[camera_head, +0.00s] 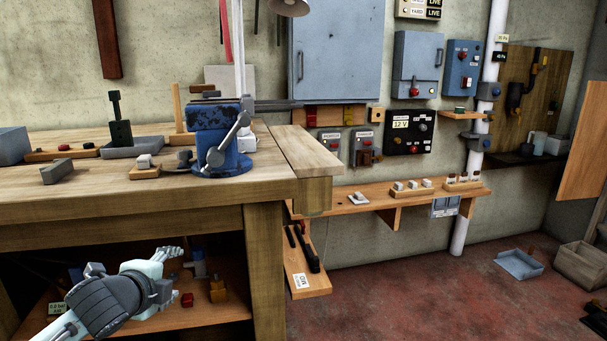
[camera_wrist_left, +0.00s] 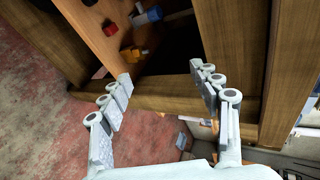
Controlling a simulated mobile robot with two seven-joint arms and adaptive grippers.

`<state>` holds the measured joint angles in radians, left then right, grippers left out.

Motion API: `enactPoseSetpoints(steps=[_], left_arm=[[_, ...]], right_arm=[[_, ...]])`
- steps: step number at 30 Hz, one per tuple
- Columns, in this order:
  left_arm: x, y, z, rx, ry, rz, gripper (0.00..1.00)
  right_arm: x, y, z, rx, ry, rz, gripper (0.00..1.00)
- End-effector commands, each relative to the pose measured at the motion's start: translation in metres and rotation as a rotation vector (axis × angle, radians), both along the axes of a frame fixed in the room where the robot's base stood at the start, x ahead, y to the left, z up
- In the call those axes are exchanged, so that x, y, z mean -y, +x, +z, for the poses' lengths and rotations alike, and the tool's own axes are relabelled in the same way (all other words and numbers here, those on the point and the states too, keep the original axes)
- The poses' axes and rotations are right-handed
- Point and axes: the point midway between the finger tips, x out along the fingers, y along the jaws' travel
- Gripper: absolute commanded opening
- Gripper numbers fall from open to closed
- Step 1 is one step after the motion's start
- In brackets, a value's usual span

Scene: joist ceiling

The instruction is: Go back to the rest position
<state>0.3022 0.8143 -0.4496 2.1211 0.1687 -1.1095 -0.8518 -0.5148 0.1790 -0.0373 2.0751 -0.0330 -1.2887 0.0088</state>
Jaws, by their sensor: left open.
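My left gripper (camera_head: 172,252) is in front of the workbench (camera_head: 200,220), below its top and before the open lower shelf. In the left wrist view its fingers (camera_wrist_left: 168,90) are spread wide with nothing between them. Past the fingers, that view shows the bench's wooden frame (camera_wrist_left: 160,98) and the shelf. My right gripper is in neither view.
A blue vise (camera_head: 222,145) stands at the bench top's right corner. Small parts, including a yellow one (camera_head: 217,290), lie on the lower shelf. A narrow wall shelf (camera_head: 370,203) runs to the right. A blue tray (camera_head: 520,264) lies on the red floor, otherwise clear at centre right.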

Motion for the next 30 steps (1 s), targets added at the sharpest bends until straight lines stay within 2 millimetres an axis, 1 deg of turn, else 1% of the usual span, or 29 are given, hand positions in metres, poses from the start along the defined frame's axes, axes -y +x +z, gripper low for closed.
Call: enactPoseSetpoints(steps=[1,2,3,5,6,8,9,11,12,13,15,16,18,20,30], left_arm=[[0.007,-0.017,-0.043,-0.071,-0.132,0.078,0.63],[0.008,-0.027,-0.064,-0.105,-0.206,0.133,0.63],[0.009,-0.042,-0.091,-0.148,-0.296,0.209,0.63],[0.009,-0.067,-0.130,-0.212,-0.420,0.329,0.63],[0.008,-0.085,-0.155,-0.254,-0.493,0.414,0.63],[0.007,-0.116,-0.190,-0.312,-0.592,0.543,0.63],[0.005,-0.137,-0.212,-0.349,-0.649,0.631,0.63],[0.003,-0.170,-0.241,-0.395,-0.722,0.762,0.63],[0.002,-0.191,-0.258,-0.422,-0.761,0.844,0.63],[0.001,-0.207,-0.269,-0.440,-0.787,0.902,0.63],[-0.001,-0.239,-0.291,-0.471,-0.831,1.023,0.63],[-0.002,-0.251,-0.298,-0.481,-0.846,1.066,0.63],[-0.003,-0.274,-0.310,-0.498,-0.871,1.150,0.63],[-0.004,-0.288,-0.317,-0.506,-0.883,1.199,0.63],[-0.004,-0.288,-0.317,-0.506,-0.883,1.199,0.63]], right_arm=[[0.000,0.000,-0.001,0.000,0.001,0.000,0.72],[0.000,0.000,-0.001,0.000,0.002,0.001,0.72],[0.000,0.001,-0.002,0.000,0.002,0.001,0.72],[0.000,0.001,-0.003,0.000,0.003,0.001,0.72],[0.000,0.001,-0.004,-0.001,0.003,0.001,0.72],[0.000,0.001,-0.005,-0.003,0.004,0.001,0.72],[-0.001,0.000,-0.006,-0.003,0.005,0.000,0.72],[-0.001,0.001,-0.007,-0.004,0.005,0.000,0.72],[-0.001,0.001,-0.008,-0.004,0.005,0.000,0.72],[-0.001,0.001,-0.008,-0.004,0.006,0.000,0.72],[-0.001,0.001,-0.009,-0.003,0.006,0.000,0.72],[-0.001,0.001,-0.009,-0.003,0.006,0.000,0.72],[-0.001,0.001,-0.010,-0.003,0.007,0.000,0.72],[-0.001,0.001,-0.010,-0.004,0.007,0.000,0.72],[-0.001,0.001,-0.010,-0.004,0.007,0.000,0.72]])
